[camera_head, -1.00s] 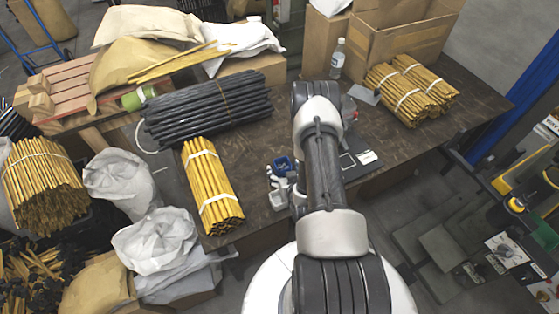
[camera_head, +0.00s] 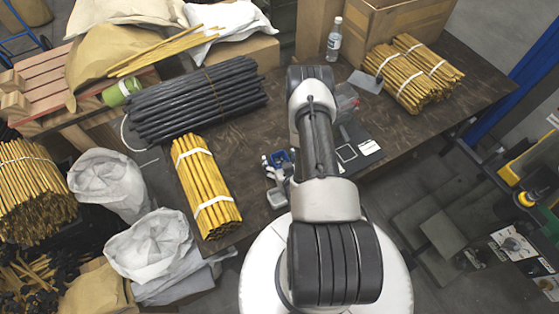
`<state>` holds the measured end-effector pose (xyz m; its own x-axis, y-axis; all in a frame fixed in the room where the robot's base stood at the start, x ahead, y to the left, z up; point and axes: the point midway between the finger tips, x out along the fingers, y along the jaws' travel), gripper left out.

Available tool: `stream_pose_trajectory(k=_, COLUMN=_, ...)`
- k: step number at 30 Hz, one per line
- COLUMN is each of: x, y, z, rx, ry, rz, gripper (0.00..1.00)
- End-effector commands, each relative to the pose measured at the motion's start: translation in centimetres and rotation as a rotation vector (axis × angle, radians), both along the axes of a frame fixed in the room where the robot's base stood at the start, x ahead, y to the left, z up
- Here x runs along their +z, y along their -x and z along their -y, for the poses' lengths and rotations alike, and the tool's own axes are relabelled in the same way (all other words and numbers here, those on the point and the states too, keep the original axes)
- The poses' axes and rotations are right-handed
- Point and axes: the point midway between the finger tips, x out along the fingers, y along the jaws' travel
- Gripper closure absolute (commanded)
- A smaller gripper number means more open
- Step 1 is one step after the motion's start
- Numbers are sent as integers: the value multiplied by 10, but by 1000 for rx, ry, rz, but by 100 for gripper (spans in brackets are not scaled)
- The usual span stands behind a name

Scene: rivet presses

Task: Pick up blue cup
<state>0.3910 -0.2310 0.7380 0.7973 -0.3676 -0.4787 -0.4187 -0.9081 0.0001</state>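My arm reaches up the middle of the view over the table.
A bundle of yellow rods (camera_head: 205,188) and a dark rod bundle (camera_head: 196,101) lie left of the blue object. Behind my arm stand a clear bottle (camera_head: 334,40) and a cardboard box (camera_head: 400,30). More yellow rods (camera_head: 413,74) lie right. Bare tabletop shows between them.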

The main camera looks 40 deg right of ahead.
Motion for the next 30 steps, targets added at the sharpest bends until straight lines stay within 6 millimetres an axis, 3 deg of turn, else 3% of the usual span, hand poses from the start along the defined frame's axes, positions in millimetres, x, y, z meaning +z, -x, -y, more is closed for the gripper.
stream_pose_trajectory(k=21, x=0, y=0, z=0, rx=0, ry=0, rz=0, gripper=70)
stream_pose_trajectory(k=30, x=4, y=-1, z=0, rx=0, ry=0, rz=1, gripper=70)
